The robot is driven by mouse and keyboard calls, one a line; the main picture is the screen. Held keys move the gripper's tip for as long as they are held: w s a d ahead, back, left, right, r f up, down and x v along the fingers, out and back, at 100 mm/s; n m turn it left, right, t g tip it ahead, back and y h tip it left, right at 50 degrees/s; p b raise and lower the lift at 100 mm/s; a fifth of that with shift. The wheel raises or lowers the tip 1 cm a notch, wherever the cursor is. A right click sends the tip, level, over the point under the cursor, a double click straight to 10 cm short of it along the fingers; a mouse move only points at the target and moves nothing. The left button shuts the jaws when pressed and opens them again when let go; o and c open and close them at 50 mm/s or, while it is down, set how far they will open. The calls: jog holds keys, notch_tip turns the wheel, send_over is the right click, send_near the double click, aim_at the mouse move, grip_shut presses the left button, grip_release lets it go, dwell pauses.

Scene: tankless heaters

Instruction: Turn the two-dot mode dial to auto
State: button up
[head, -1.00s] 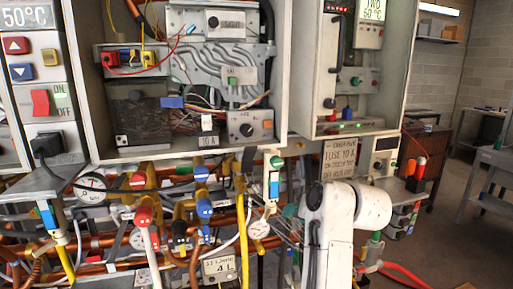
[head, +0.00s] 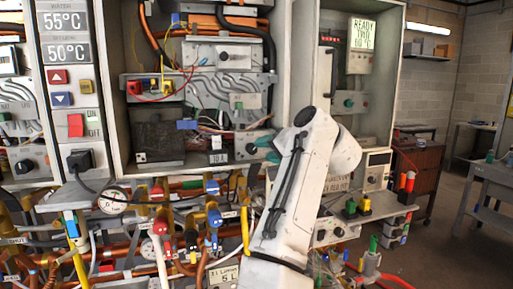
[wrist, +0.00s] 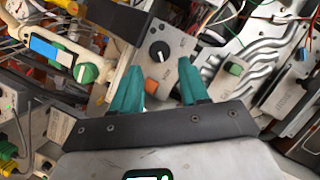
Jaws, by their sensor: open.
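My gripper (wrist: 160,67), with teal fingers, is open. In the wrist view the dial shows between and just beyond the fingertips, and nothing is held. In the head view the dial (head: 252,148) is on the lower right of the open middle cabinet, and the teal fingers (head: 268,146) are at its right side, partly hiding the panel. Contact cannot be told.
Another black dial (head: 222,51) sits higher in the same cabinet (head: 118,100). A green knob (wrist: 87,73) is left of the fingers in the wrist view. Pipes, coloured valves and a gauge (head: 112,200) crowd the space below. The cabinet's right wall stands close to my arm.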

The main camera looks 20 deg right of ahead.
aim_at(253, 150)
jog(key=shift+p+x, duration=0.55)
jog(key=shift+x, duration=2.35)
jog(key=shift+c, duration=0.2)
jog(key=c, duration=0.7)
jog(key=shift+d, duration=0.1)
jog(key=shift+n, duration=0.3)
jog(key=n+h+p, duration=0.2)
jog(key=n, duration=0.1)
jog(key=shift+g, duration=0.4)
jog(key=shift+a+n+h+p, duration=0.15)
jog(key=shift+n+h+p, duration=0.2)
jog(key=shift+n+h, duration=0.25)
jog(key=shift+a+n+h+p, duration=0.15)
jog(key=shift+n+h+p, duration=0.25)
jog(key=shift+n, duration=0.3)
